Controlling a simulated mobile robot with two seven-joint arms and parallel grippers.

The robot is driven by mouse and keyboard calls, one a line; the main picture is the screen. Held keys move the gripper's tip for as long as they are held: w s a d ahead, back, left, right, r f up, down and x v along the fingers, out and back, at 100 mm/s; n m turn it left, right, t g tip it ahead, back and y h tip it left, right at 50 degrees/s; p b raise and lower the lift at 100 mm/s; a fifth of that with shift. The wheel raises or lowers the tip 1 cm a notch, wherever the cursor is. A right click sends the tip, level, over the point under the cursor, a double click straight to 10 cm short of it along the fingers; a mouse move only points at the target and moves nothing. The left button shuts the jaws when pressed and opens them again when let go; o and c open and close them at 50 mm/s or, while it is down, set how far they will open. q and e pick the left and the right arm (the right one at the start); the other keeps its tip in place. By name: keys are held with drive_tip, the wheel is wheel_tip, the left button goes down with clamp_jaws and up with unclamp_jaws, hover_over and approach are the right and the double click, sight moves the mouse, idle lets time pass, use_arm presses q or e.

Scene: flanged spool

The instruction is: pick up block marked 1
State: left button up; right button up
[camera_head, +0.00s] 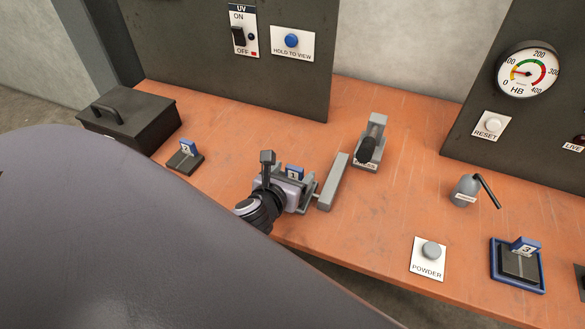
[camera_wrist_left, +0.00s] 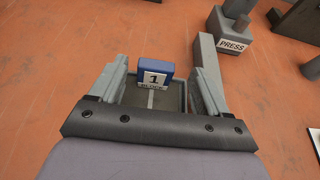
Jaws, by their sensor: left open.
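The block marked 1 (camera_head: 294,173) carries a blue tag with a white number label. In the left wrist view the tag (camera_wrist_left: 155,75) stands upright between the two fingers of my left gripper (camera_wrist_left: 158,85), above a dark grey base. The fingers are apart, one on each side of the block, with gaps visible beside the tag. In the head view my left gripper (camera_head: 290,186) reaches down over the block and hides much of its base. My right gripper is not in view.
A grey bar (camera_head: 334,181) stands close beside the right finger, near a press (camera_head: 371,145). Block 2 (camera_head: 186,157) and a black lidded box (camera_head: 128,117) are left.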

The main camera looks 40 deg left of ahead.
sight(293, 171)
use_arm(q)
drive_tip(key=shift+x, duration=2.6)
drive_tip(key=shift+s+a+f, duration=0.15)
drive_tip(key=shift+f, duration=0.05)
drive_tip(key=c, duration=1.1)
drive_tip(key=shift+r, duration=0.1)
clamp_jaws()
